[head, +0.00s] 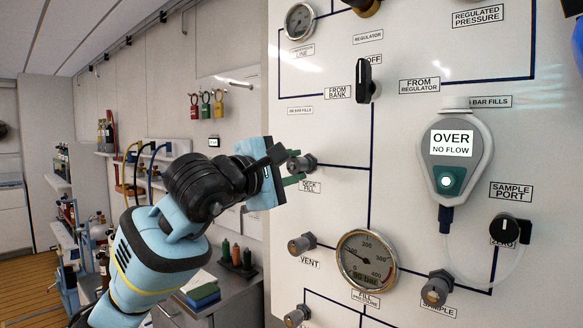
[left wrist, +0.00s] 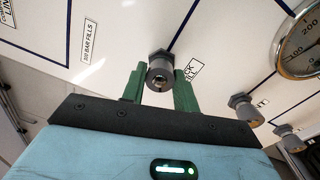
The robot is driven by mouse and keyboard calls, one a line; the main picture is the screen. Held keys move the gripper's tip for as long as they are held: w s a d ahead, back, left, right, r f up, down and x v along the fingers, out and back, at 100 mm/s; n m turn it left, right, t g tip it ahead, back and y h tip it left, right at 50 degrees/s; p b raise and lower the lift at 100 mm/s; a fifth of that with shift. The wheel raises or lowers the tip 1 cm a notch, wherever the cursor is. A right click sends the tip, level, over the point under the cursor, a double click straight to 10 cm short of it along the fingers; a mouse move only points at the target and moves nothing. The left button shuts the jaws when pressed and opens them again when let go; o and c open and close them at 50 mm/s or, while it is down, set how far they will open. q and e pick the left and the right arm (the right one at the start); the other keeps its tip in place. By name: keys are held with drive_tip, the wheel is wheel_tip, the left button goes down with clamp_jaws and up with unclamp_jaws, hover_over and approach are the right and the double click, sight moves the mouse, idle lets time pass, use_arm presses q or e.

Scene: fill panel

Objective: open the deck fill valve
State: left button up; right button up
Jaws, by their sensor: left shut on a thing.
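The deck fill valve (head: 304,162) is a small grey knob on the white panel, just above its DECK FILL label (head: 310,187). My left gripper (head: 290,168) reaches it from the left with its green fingers. In the left wrist view, the knob (left wrist: 160,74) sits between the two green fingertips of my left gripper (left wrist: 160,82), which is shut on it. The fingers partly cover the label there. How far the knob is turned cannot be told. My right gripper is not in view.
The vent knob (head: 302,243) and the fill pressure gauge (head: 366,260) are below the valve. The sample knob (head: 437,288) is lower right. An analyser (head: 455,160) reading OVER, NO FLOW hangs at right. A grey bench (head: 226,280) stands left of the panel.

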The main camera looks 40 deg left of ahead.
use_arm(q)
drive_tip(key=n, duration=0.7)
drive_tip(key=shift+n, duration=0.3)
drive_tip(key=n+p, duration=0.1)
drive_tip(key=n, duration=0.2)
drive_tip(key=shift+n+g, duration=0.3)
drive_tip(key=shift+n, duration=0.1)
drive_tip(key=n, duration=0.2)
drive_tip(key=shift+n, duration=0.3)
drive_tip(key=n+p, duration=0.2)
drive_tip(key=n, duration=0.3)
drive_tip(key=shift+r, duration=0.1)
drive_tip(key=n+p, duration=0.1)
drive_tip(key=n, duration=0.3)
drive_tip(key=shift+n+g, duration=0.3)
drive_tip(key=shift+n+p, duration=0.4)
drive_tip(key=shift+n, duration=0.1)
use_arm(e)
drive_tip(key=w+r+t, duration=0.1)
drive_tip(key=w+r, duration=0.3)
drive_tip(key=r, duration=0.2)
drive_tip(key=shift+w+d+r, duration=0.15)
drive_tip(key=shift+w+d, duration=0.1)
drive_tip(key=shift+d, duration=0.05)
